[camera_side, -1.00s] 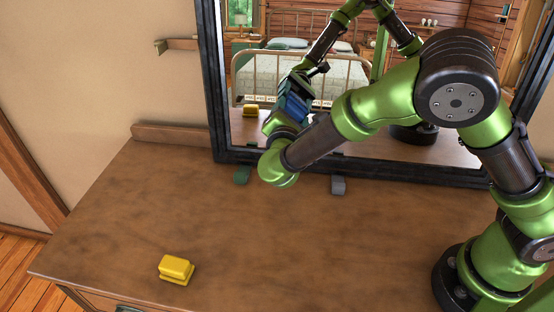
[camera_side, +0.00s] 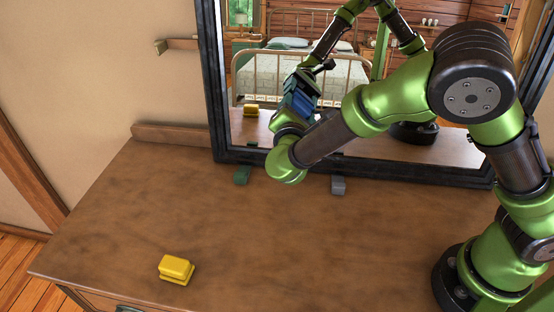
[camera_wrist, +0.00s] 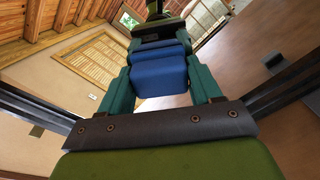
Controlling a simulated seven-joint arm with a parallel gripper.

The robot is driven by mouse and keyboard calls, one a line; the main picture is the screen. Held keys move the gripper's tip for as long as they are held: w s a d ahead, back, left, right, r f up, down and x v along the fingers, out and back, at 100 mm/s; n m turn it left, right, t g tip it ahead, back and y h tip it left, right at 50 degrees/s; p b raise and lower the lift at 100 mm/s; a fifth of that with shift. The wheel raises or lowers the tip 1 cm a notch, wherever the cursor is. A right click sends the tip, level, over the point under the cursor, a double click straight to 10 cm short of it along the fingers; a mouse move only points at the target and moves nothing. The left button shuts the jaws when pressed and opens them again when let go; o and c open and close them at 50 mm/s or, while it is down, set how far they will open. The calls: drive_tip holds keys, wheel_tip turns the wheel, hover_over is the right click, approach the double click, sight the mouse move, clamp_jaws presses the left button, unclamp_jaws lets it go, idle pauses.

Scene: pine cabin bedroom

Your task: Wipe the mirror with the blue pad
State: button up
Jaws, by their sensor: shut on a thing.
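The mirror (camera_side: 352,135) stands upright in a dark frame at the back of the wooden dresser. My gripper (camera_wrist: 161,88) has two teal fingers, shut on the blue pad (camera_wrist: 160,72). In the side view the blue pad (camera_side: 299,103) is in front of the lower left-middle part of the glass, facing it. In the wrist view the pad's reflection meets or nearly meets its far edge. I cannot tell for sure whether the pad touches the glass.
A yellow block (camera_side: 176,269) lies on the dresser top (camera_side: 120,215) at the front left. The dresser's middle is clear. The bed shows only as a reflection.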

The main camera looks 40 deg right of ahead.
drive_tip(key=shift+s+d, duration=0.15)
drive_tip(key=shift+d, duration=0.1)
drive_tip(key=shift+a, duration=0.1)
drive_tip(key=shift+w+a, duration=0.6)
drive_tip(key=shift+w, duration=0.2)
drive_tip(key=shift+w+a, duration=0.55)
drive_tip(key=shift+w, duration=0.25)
drive_tip(key=shift+r, duration=0.1)
drive_tip(key=v, duration=0.6)
drive_tip(key=shift+s+a, duration=0.25)
drive_tip(key=v, duration=0.2)
drive_tip(key=shift+s+a, duration=0.25)
drive_tip(key=shift+a, duration=0.05)
